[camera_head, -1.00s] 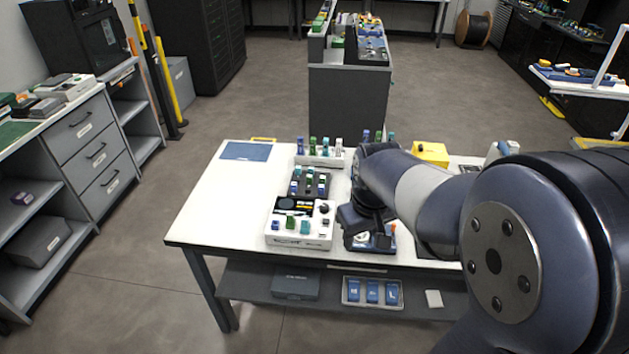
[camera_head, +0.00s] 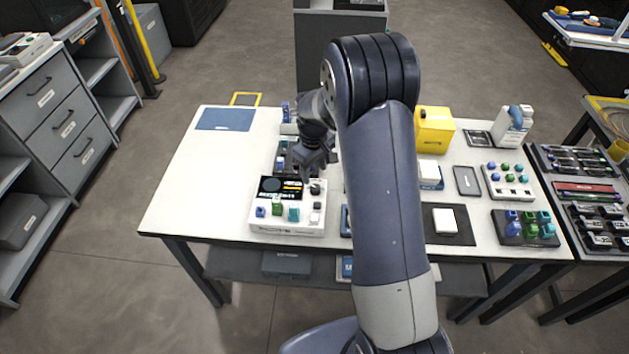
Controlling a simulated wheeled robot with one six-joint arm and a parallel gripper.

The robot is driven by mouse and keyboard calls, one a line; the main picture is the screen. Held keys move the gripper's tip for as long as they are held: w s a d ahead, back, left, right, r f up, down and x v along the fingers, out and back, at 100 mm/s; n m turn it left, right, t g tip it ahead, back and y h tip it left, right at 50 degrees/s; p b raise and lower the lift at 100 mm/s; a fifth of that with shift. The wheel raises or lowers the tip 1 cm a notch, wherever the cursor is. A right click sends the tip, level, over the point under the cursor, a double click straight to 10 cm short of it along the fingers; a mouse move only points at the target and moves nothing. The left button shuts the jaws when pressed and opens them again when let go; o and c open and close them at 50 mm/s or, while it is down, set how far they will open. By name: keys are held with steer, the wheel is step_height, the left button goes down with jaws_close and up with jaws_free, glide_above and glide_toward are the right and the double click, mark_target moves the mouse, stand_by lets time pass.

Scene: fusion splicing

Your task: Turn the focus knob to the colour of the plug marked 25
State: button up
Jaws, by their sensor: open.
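A white splicer-like device (camera_head: 287,230) with a dark screen (camera_head: 280,188) stands on the table. A small dark knob (camera_head: 315,189) is at the right of its screen; I take it for the focus knob, and its pointing direction is too small to read. On the device's front part are a blue plug (camera_head: 260,211), a green plug (camera_head: 277,209) and a teal plug (camera_head: 294,214). Their markings are not legible, so I cannot tell which is 25. My gripper (camera_head: 315,174) is open, just above or behind the knob; contact cannot be told.
A dark rack (camera_head: 283,157) with plugs stands behind the device, partly hidden by my gripper. My arm covers the table's middle. A yellow box (camera_head: 433,130), a plug board (camera_head: 508,182) and a dark plug holder (camera_head: 525,232) stand to the right.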

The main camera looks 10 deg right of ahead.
mark_target(315, 187)
step_height(315, 187, down, 7)
steer(key=shift+d+r+p, duration=0.1)
steer(key=shift+p, duration=0.5)
steer(key=c, duration=1)
steer(key=shift+o, duration=0.2)
